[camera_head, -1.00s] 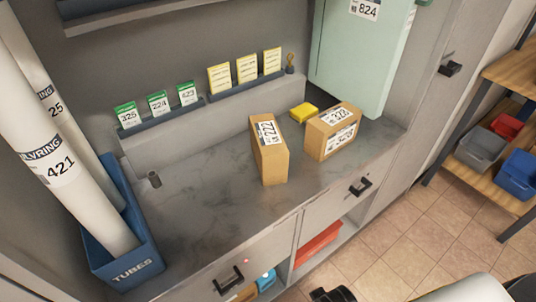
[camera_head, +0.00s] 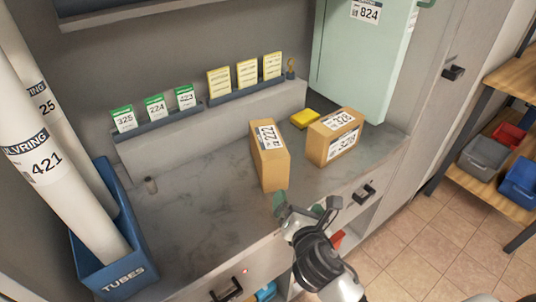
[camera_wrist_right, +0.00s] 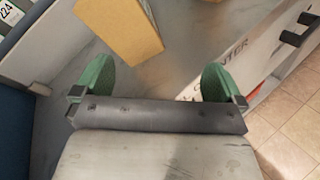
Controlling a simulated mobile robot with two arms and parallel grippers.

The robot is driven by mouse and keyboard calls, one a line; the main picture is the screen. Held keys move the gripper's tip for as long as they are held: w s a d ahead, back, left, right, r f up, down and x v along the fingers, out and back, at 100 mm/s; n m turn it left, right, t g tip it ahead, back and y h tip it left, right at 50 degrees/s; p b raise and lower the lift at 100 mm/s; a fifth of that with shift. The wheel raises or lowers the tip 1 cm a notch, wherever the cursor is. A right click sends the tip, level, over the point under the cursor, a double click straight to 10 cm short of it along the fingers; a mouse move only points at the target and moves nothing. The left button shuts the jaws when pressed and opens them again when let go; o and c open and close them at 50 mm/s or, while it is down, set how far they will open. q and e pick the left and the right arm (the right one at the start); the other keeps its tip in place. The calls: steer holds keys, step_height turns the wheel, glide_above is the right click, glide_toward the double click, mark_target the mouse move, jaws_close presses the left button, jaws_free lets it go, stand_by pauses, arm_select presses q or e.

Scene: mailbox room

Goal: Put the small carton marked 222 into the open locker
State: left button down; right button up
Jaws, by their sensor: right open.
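The small carton marked 222 (camera_head: 270,157) stands upright on the grey counter (camera_head: 200,225), apart from the carton to its right. My right gripper (camera_head: 303,204) is open and empty, just in front of this carton, near the counter's front edge. In the right wrist view the green finger pads (camera_wrist_right: 157,80) are spread apart. A plain cardboard carton (camera_wrist_right: 120,28) shows beyond them, cut off by the top edge. A pale green locker panel marked 824 (camera_head: 365,50) is at the upper right; no open locker interior is clearly visible. My left gripper is not in view.
A wider carton (camera_head: 333,137) and a yellow block (camera_head: 305,118) are right of and behind carton 222. A blue bin (camera_head: 116,265) with white tubes stands left. Card racks (camera_head: 158,124) line the back.

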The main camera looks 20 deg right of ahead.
mark_target(272, 162)
steer(key=w+n, duration=0.1)
steer(key=n, duration=0.1)
steer(key=a+r+n+t+y, duration=0.1)
steer(key=n, duration=0.1)
steer(key=w+a+r+n+t, duration=0.1)
steer(key=n, duration=0.2)
steer(key=shift+w+a+r, duration=0.2)
steer(key=shift+w, duration=0.1)
steer(key=shift+w+r+n+y, duration=0.1)
steer(key=shift+w+n+y, duration=0.2)
steer(key=shift+n+y, duration=0.1)
steer(key=w, duration=1)
steer(key=shift+w+d+f, duration=0.1)
steer(key=shift+f, duration=0.15)
